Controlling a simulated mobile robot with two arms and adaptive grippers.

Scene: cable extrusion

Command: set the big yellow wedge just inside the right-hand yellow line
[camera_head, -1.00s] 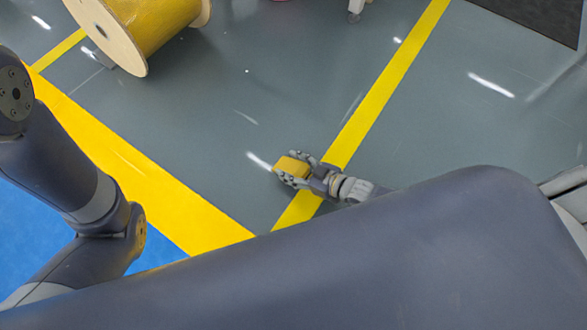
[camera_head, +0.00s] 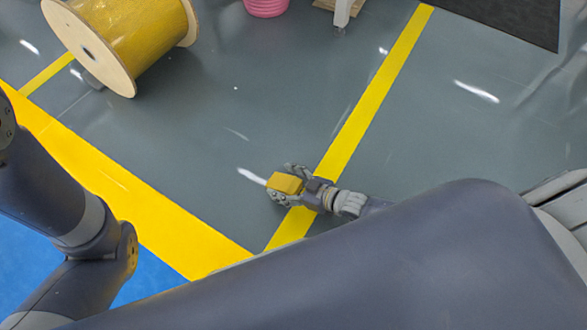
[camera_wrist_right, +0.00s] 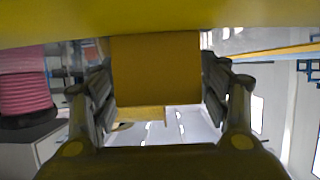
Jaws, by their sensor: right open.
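The big yellow wedge (camera_head: 285,183) is between the fingers of my right gripper (camera_head: 287,184), just left of the right-hand yellow line (camera_head: 362,112). In the right wrist view the wedge (camera_wrist_right: 155,70) fills the space between the fingers of the right gripper (camera_wrist_right: 158,85), with hardly any gap at its sides. The right gripper is open, its wrist crossing above the line. I cannot tell whether the wedge touches the floor. Part of my left arm shows at the left of the head view; its gripper is out of view.
A large yellow cable spool (camera_head: 125,35) stands at the upper left. A pink object (camera_head: 266,6) and a dark mat (camera_head: 510,18) are at the top. A broad yellow band (camera_head: 110,185) borders a blue floor area (camera_head: 35,270).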

